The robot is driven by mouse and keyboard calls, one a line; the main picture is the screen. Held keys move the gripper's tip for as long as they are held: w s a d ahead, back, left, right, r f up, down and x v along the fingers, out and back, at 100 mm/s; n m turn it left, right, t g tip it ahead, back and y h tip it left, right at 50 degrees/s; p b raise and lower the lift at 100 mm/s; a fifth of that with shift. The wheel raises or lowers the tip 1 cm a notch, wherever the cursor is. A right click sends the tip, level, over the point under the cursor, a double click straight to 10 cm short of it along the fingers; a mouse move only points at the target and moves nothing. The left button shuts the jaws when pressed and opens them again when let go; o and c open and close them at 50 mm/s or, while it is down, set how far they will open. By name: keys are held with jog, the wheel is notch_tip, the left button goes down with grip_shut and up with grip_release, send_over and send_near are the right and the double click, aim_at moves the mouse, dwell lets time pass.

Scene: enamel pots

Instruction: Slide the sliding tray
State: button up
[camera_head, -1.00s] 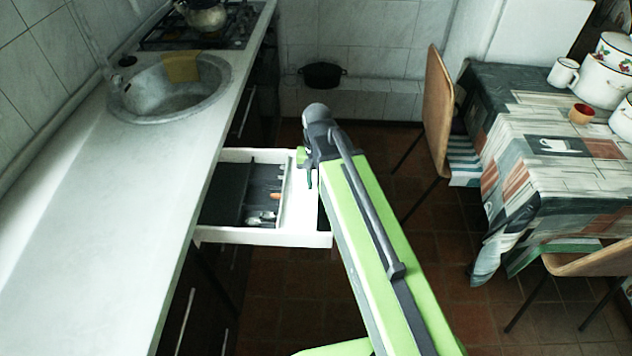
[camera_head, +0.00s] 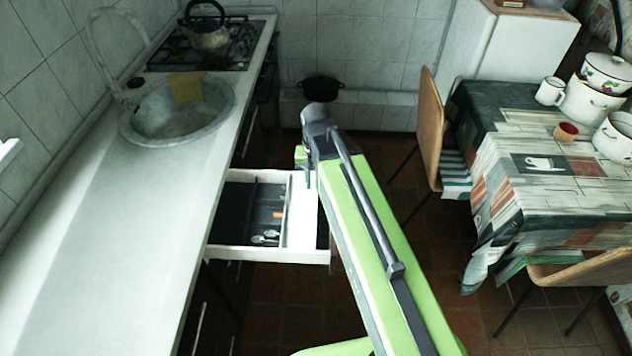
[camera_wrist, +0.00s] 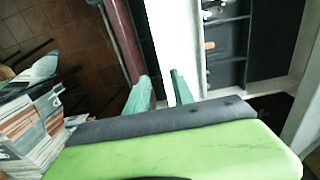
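The white drawer (camera_head: 268,255) stands pulled out from under the counter. A dark divided cutlery tray (camera_head: 268,205) sits in it with several utensils; it also shows in the wrist view (camera_wrist: 240,45). A bare white strip of the drawer (camera_wrist: 175,40) lies beside the tray, on the drawer-front side. My gripper (camera_wrist: 160,88) is at the drawer's outer end, with its two green fingers apart. One fingertip is by the dark front edge, the other over the white strip. I see nothing held between them. In the head view my arm hides part of the drawer front.
The counter (camera_head: 110,250) runs along the left with a sink (camera_head: 170,118) and a stove with a kettle (camera_head: 205,35). A table (camera_head: 550,165) with enamel pots stands at the right, with chairs (camera_head: 430,125) near it. Tiled floor lies between.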

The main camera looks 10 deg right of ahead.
notch_tip(320, 180, up, 6)
jog(key=p, duration=0.4)
jog(key=shift+r+p, duration=0.25)
jog(key=shift+p, duration=0.15)
jog(key=s+d+n, duration=0.2)
jog(key=s+d, duration=0.2)
jog(key=shift+s+d+n, duration=0.15)
jog(key=shift+s+n, duration=0.15)
jog(key=shift+s, duration=0.1)
jog(key=shift+o, duration=0.8)
jog(key=shift+w, duration=0.1)
jog(key=shift+w+a, duration=0.1)
jog(key=shift+a, duration=0.15)
